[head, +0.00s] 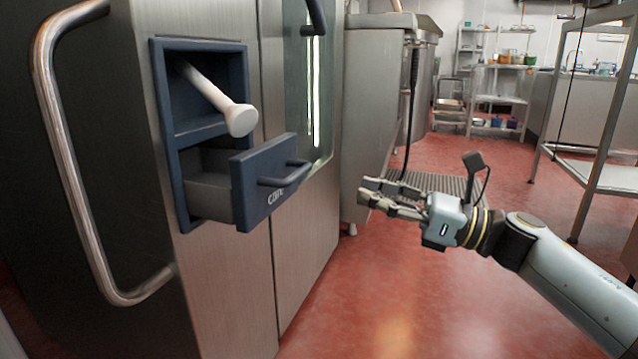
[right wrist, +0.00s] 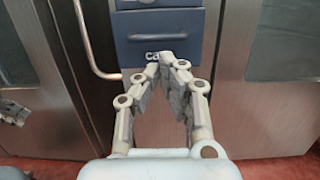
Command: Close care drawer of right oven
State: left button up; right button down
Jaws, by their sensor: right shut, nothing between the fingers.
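The care drawer (head: 266,184) is a dark blue drawer with a bar handle and a "care" label, in the lower part of a blue frame on the oven (head: 228,290). In the head view it stands pulled out, with its inside showing. Its front also shows in the right wrist view (right wrist: 188,40), partly hidden by my fingers. My right gripper (head: 362,191) is shut and empty, to the right of the drawer front and apart from it, pointing toward it. It also shows in the right wrist view (right wrist: 166,58).
A white round-ended hose grip (head: 238,118) sticks out of the compartment above the drawer. A long curved metal door handle (head: 65,150) is at the left. A steel counter (head: 375,90) stands behind.

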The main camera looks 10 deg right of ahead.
jog(key=b, duration=0.1)
send_near(277, 174)
jog(key=a+r, duration=0.1)
jog(key=r, duration=0.1)
pick_arm(q)
jog(key=shift+w+f+t+b, duration=0.15)
jog(key=shift+f+t+b, duration=0.15)
jog(key=shift+f+t, duration=0.95)
pick_arm(e)
jog(key=shift+w+a, duration=0.6)
jog(key=x, duration=0.2)
jog(key=f+x, duration=0.1)
jog(key=x, duration=0.5)
jog(key=shift+w+a+f+b, duration=0.1)
jog(key=shift+w+f+b, duration=0.15)
jog(key=shift+b, duration=0.15)
jog(key=x, duration=0.3)
jog(key=shift+f, duration=0.3)
pick_arm(q)
jog(key=shift+w+a+f+t, duration=0.35)
jog(key=shift+a+t, duration=0.1)
jog(key=shift+a, duration=0.15)
pick_arm(e)
jog(key=shift+a+r, duration=0.1)
jog(key=shift+r, duration=0.05)
jog(key=shift+w, duration=0.1)
